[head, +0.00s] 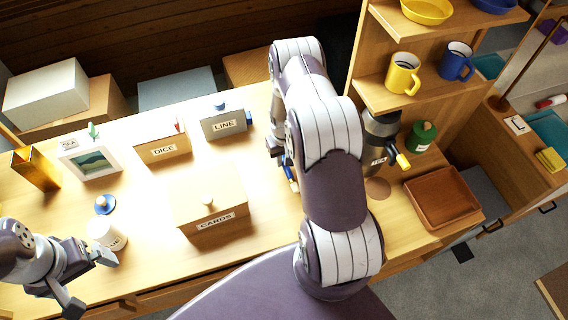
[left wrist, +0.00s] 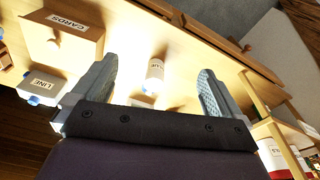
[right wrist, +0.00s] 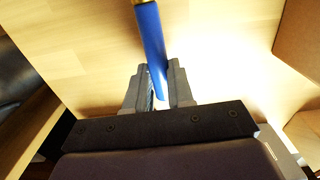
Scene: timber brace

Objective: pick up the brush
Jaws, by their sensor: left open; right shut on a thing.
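The brush (right wrist: 151,40) shows in the right wrist view as a blue handle with a gold band at the top edge. My right gripper (right wrist: 158,72) is shut on the blue handle, whose lower end lies between the fingers. The bristles are out of that view. In the head view, part of the blue handle (head: 288,171) shows beside my right arm, which hides most of the right gripper. My left gripper (head: 90,282) is open and empty at the lower left, near the white jar (head: 106,236). The jar also shows beyond its fingers in the left wrist view (left wrist: 155,70).
At right are a grey canister (head: 381,130), a brown tray (head: 441,195) and a shelf with mugs (head: 403,74).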

